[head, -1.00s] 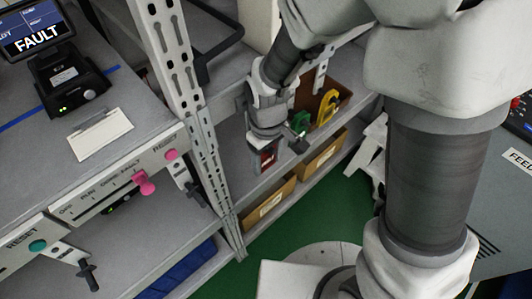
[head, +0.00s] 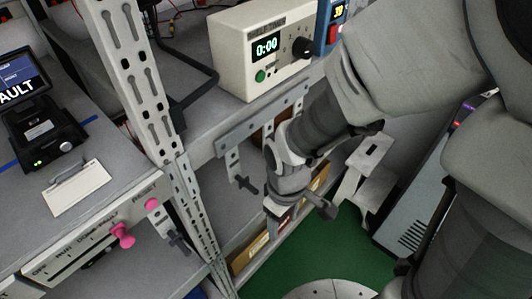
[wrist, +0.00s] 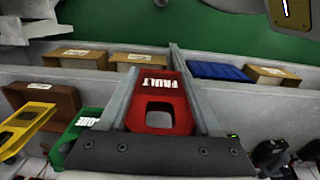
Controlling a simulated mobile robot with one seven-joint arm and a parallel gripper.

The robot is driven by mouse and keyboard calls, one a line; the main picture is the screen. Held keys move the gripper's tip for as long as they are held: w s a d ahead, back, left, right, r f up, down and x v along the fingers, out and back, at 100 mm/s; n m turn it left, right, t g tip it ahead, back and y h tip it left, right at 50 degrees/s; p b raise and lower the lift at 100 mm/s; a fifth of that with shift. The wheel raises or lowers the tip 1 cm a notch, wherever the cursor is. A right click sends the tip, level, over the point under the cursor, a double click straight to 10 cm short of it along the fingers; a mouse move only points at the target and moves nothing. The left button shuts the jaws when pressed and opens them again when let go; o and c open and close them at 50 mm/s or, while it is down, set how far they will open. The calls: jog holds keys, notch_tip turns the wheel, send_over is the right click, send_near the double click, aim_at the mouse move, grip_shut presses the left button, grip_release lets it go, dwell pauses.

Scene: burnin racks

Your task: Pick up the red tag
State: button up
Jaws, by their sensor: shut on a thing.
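The red tag (wrist: 160,85), with white FAULT lettering and a cut-out opening, is between the fingers of my gripper (wrist: 158,62) in the wrist view. The gripper is shut on it. A green tag (wrist: 82,127) and a yellow tag (wrist: 25,124) are at the left of the wrist view, by a brown open box (wrist: 66,101).
Cardboard bins (wrist: 75,57) and a blue bin (wrist: 217,71) line the shelf. A perforated rack post (head: 140,85) stands left of my arm. A timer box (head: 262,50) sits on the upper shelf. Green floor (head: 335,262) is open in front.

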jog(key=s+d+b, duration=0.5)
jog(key=d+b, duration=0.1)
jog(key=b, duration=0.3)
jog(key=shift+s+d+r+b, duration=0.2)
jog(key=shift+s+r+b, duration=0.1)
jog(key=shift+r, duration=0.1)
dwell(0.5)
jog(key=s+d+b, duration=0.4)
jog(key=s+d, duration=0.1)
jog(key=shift+d, duration=0.4)
dwell(0.5)
